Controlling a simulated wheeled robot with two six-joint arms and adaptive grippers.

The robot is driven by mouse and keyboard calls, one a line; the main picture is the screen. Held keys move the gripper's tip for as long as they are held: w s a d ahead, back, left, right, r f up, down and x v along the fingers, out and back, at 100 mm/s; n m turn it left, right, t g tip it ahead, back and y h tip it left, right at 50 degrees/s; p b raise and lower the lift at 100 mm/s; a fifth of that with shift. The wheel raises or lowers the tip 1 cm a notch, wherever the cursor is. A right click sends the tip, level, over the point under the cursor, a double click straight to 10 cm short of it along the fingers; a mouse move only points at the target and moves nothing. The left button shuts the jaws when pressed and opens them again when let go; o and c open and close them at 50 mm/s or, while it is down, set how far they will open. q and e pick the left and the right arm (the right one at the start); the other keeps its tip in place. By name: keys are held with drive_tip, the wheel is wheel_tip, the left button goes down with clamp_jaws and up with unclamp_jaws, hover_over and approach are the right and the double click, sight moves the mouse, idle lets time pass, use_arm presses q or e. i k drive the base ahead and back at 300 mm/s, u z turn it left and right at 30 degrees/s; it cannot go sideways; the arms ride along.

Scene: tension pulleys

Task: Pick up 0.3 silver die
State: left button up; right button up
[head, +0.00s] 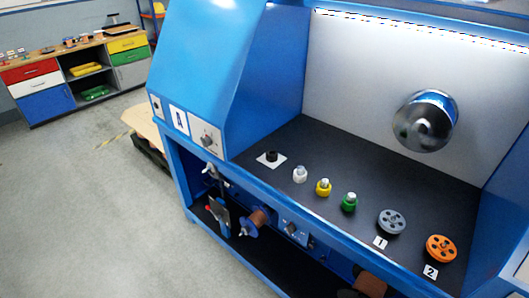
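Three small dies stand in a row on the dark worktop of the blue machine. A white-silver die (300,174) is at the left, a yellow die (323,187) in the middle and a green die (349,202) at the right. All appear upright, with pale tops. No size marking is legible, so I cannot tell which one is 0.3. Neither of my grippers is in view, and nothing covers the dies.
A black knob (271,156) on a white plate is left of the dies. A grey pulley (391,221) and an orange pulley (441,248) lie to the right. A silver drum (425,121) juts from the back wall. Blue side walls enclose the worktop (330,150).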

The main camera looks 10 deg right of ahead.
sight(300, 169)
drive_tip(key=z, duration=2.65)
drive_tip(key=k, duration=0.9)
drive_tip(key=u, duration=1.35)
drive_tip(key=i, duration=0.45)
drive_tip(key=z, duration=0.05)
